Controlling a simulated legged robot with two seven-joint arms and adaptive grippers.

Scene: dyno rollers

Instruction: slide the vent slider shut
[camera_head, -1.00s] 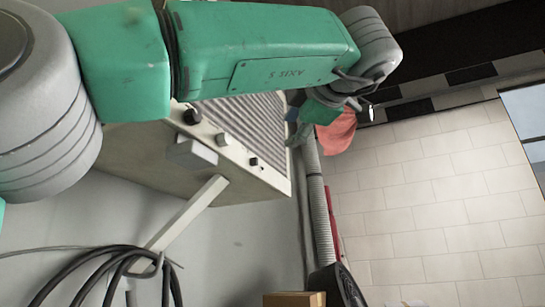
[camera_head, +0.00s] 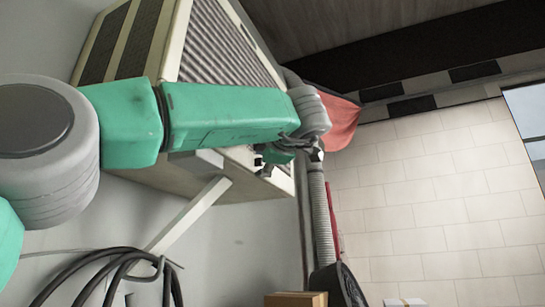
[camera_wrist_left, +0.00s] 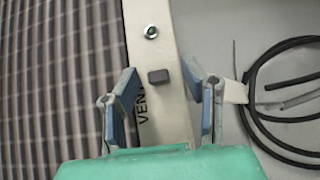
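The vent slider's small dark square knob (camera_wrist_left: 159,76) stands on a cream strip marked with a partly hidden "VENT" label (camera_wrist_left: 142,103). My left gripper (camera_wrist_left: 163,92) is open, one blue-grey finger on each side of the knob, with gaps showing on both sides. In the head view my left gripper (camera_head: 268,157) is small at the front panel of the cream ribbed unit (camera_head: 220,50), and its fingers are hard to make out. My left forearm hides much of that panel. My right gripper is not in view.
A screw head (camera_wrist_left: 151,32) sits farther up the strip. Black cable loops (camera_head: 110,275) hang at lower left beside a pale bar (camera_head: 190,215). A ribbed hose (camera_head: 321,215) and red cloth (camera_head: 338,120) are right of the unit. The tiled floor is mostly clear.

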